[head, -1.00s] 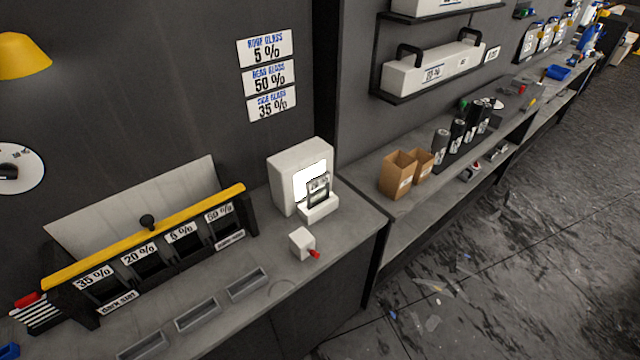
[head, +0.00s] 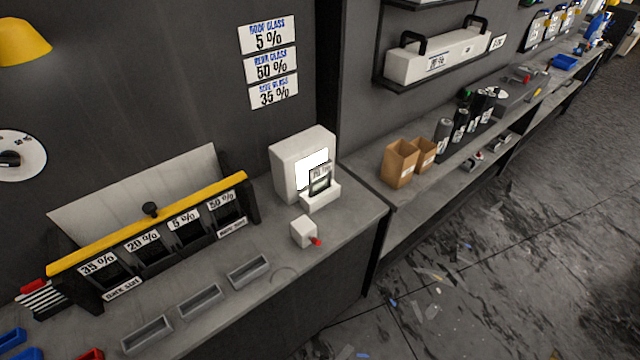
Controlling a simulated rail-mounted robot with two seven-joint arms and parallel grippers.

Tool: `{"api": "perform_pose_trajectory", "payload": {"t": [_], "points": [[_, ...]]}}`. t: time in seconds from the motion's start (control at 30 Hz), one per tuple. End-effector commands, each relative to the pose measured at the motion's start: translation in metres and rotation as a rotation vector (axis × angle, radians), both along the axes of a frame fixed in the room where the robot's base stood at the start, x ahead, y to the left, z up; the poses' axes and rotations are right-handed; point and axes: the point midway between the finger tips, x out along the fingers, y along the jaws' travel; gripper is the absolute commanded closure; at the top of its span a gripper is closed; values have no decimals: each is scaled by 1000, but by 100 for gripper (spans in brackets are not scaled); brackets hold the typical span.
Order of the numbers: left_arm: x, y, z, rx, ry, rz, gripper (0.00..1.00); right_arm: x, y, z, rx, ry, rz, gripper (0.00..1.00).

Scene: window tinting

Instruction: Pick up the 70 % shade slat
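No slat that I can read as 70 % shows clearly. A small dark-framed slat (head: 320,180) stands upright in the white holder at the front of the white box-shaped device (head: 290,152); its label is too small to read surely. The slat rack (head: 150,232) with a yellow top bar stands on the counter at left, its slots labelled 35 %, 20 %, 5 % and 50 %. A stack of striped pieces (head: 42,298) with a red top lies at the rack's left end. Neither of my grippers is in view.
Three grey trays (head: 248,271) lie along the counter (head: 335,226) before the rack. A white block with a red tip (head: 303,232) stands near the device. Blue (head: 12,342) and red (head: 91,354) items show at bottom left. Cardboard boxes (head: 399,165) stand on the right bench.

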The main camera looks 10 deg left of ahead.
Motion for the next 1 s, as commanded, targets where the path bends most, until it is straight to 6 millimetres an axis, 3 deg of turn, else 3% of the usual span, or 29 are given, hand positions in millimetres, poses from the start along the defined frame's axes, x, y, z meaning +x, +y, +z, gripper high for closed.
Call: {"api": "perform_pose_trajectory", "payload": {"t": [0.37,0.9,1.0], "points": [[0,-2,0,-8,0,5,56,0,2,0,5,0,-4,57],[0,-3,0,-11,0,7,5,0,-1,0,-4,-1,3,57],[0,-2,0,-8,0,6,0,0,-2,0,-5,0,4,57]]}}
